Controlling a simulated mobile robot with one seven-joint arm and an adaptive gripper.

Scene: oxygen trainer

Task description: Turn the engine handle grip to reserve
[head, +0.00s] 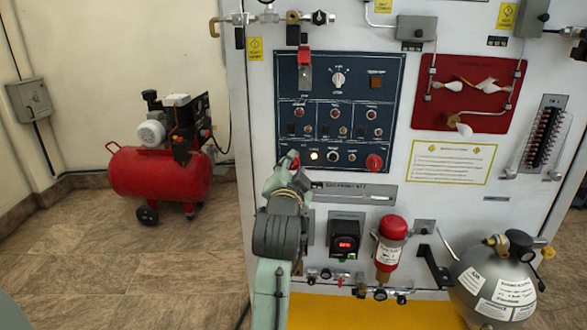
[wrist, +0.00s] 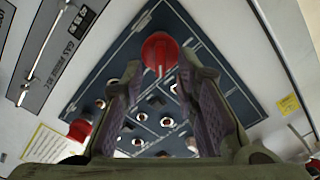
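The dark blue control panel (head: 390,95) is on the white trainer wall. A red knob (head: 293,160) at its lower left is partly hidden by my gripper (head: 284,172). A red handle (head: 304,55) is at the panel's upper left. I cannot read which one is the engine handle grip.
Below the panel is a label strip (head: 350,193), with a red cylinder (head: 391,240) and a black display box (head: 345,238) lower down. A grey sphere tank (head: 490,280) stands at right. A red compressor (head: 160,172) stands at left, with free floor before it.

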